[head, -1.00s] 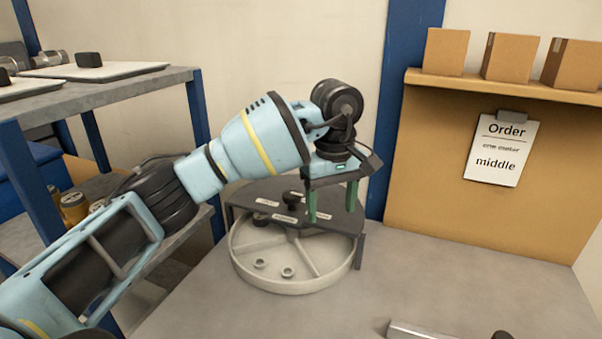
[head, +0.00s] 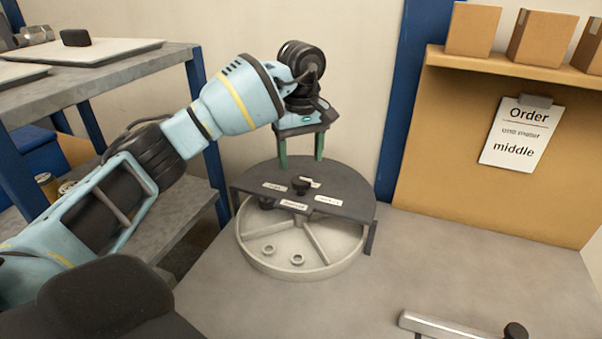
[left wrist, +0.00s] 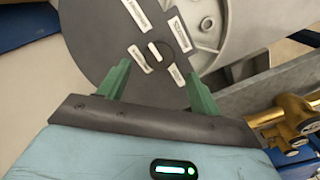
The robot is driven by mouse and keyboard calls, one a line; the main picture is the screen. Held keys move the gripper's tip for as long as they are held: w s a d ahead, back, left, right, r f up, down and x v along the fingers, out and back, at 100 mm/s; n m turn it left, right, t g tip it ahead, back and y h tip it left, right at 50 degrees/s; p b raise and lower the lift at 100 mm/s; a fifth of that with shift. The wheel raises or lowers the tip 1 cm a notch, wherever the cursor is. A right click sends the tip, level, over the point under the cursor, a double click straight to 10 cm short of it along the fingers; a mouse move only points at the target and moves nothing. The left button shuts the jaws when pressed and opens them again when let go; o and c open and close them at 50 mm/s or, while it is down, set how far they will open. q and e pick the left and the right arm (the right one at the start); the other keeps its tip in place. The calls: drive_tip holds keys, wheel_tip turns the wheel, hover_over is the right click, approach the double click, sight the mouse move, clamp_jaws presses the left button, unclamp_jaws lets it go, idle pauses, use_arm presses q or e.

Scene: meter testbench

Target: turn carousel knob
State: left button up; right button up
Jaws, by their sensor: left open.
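The carousel (head: 262,258) is a round, light grey tray with dividers, standing on the bench. A dark cover plate (head: 345,185) with several white labels sits over its back part. The black carousel knob (head: 300,187) stands up in the middle of the labels; in the left wrist view the knob (left wrist: 155,52) shows a white mark on top. My left gripper (head: 301,160) has green fingers pointing down, open and empty, above the plate behind the knob. In the left wrist view the gripper's fingers (left wrist: 157,75) are spread, with the knob ahead between them, apart from both.
A shelf (head: 120,75) with white trays stands at the left. An order sheet (head: 515,133) reading "one meter, middle" hangs on the tan panel, below cardboard boxes (head: 473,30). A grey bar (head: 445,325) with a black end lies at the front right. The bench between is clear.

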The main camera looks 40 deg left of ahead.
sight(301, 179)
use_arm(q)
drive_tip(key=shift+f, duration=2.8)
drive_tip(key=c, duration=1)
